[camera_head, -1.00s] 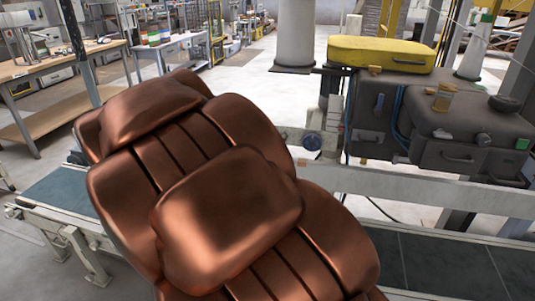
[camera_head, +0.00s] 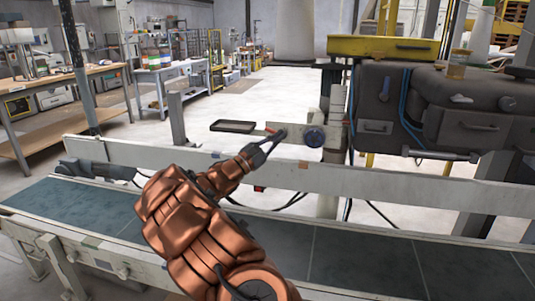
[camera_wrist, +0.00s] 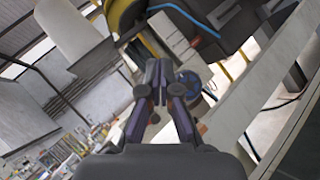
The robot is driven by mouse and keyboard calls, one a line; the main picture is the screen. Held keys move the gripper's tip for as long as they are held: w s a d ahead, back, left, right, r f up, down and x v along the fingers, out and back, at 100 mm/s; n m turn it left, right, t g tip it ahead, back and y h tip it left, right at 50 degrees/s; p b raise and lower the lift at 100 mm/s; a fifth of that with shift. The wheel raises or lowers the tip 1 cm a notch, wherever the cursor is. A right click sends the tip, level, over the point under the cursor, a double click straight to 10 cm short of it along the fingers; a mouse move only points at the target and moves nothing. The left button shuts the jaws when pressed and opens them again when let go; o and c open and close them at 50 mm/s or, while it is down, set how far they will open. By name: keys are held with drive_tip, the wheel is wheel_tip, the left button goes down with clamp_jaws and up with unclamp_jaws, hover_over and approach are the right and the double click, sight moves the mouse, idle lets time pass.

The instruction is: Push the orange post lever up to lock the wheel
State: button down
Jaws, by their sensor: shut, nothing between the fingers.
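A dark blue round wheel (camera_head: 314,138) sits on a pale bracket plate beside the post (camera_head: 336,110). It also shows in the wrist view (camera_wrist: 190,82), partly behind the fingers. A small orange-red piece (camera_head: 303,164) is just below the wheel, and another small reddish bit (camera_head: 270,131) shows by my fingertips. I cannot tell which of these is the lever. My gripper (camera_head: 276,138) is left of the wheel, close to the bracket plate. In the wrist view my gripper (camera_wrist: 157,76) has its fingertips together with nothing between them. Contact with the lever cannot be made out.
A pale rail (camera_head: 390,185) and a conveyor with a dark belt (camera_head: 370,262) run across the front. A dark machine housing (camera_head: 470,110) with blue hoses stands right of the post. A small dark tray (camera_head: 233,126) is left of the bracket. Open floor lies behind.

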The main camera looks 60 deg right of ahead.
drive_tip(key=w+d+f+n+t+h+b, duration=0.1)
drive_tip(key=w+d+f+n+t+b, duration=0.1)
drive_tip(key=f, duration=0.7)
drive_tip(key=w+d+f+n+t+h+b, duration=0.1)
drive_tip(key=w+d+f+n+t+b, duration=0.1)
drive_tip(key=w+f+n+t+b, duration=0.2)
drive_tip(key=w+f+n+t, duration=0.3)
drive_tip(key=w+f+t, duration=0.2)
drive_tip(key=w, duration=0.2)
drive_tip(key=shift+w+d+n+h, duration=0.15)
drive_tip(key=shift+d+n+h, duration=0.15)
drive_tip(key=shift+h, duration=0.1)
drive_tip(key=s+a+r+b+x, duration=0.1)
drive_tip(key=r+b+x, duration=0.1)
drive_tip(key=x, duration=1)
drive_tip(key=shift+d+r+b, duration=0.25)
drive_tip(key=shift+r+b, duration=0.05)
drive_tip(key=shift+b, duration=0.6)
